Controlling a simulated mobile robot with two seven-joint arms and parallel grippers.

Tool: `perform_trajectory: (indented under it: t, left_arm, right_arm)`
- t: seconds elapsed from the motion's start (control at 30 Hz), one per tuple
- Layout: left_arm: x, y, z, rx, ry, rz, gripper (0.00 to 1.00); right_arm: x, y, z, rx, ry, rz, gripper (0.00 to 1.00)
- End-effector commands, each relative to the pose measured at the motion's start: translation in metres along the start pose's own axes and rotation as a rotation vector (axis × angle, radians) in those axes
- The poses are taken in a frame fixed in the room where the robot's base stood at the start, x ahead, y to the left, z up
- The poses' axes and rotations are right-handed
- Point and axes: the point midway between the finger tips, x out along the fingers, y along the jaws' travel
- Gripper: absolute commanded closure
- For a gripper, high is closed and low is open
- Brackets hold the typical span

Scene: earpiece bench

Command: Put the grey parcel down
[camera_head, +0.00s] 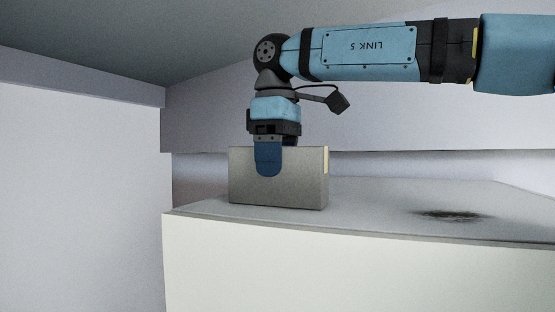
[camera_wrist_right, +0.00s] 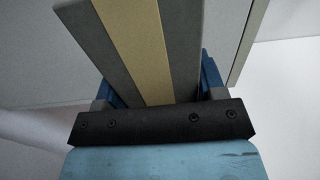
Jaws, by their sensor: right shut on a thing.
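The grey parcel (camera_head: 300,184) is an upright box with a tan strip on its right end. It is at the left end of a white bench top (camera_head: 380,205), and its lower edge appears at the level of the surface; I cannot tell whether it touches. My right gripper (camera_head: 268,160) points down from above and is shut on the parcel, one blue finger across its near face. In the right wrist view the parcel (camera_wrist_right: 185,45) shows its grey top with a tan strip along the middle, between the blue fingers. My left gripper is not in view.
A dark round stain (camera_head: 450,215) marks the bench top to the right of the parcel. The surface between them is clear. The bench's left edge is close to the parcel. Plain pale walls stand behind and to the left.

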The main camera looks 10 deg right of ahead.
Motion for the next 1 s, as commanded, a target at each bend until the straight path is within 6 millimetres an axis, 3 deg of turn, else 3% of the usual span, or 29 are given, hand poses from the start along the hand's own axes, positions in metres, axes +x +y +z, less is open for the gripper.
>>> perform_trajectory:
  t: [0.03,0.13,0.53,1.0]
  left_arm:
    - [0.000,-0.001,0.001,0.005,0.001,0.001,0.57]
    - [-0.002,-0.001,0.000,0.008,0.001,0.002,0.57]
    - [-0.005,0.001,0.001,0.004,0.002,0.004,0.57]
    - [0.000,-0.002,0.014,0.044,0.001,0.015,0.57]
  right_arm:
    - [0.002,0.000,0.000,0.000,0.000,0.000,0.32]
    - [0.001,0.000,0.000,0.000,0.000,0.000,0.11]
    - [-0.007,0.000,-0.001,0.000,0.003,0.002,0.11]
    - [-0.100,0.000,-0.001,0.001,0.003,0.001,0.11]
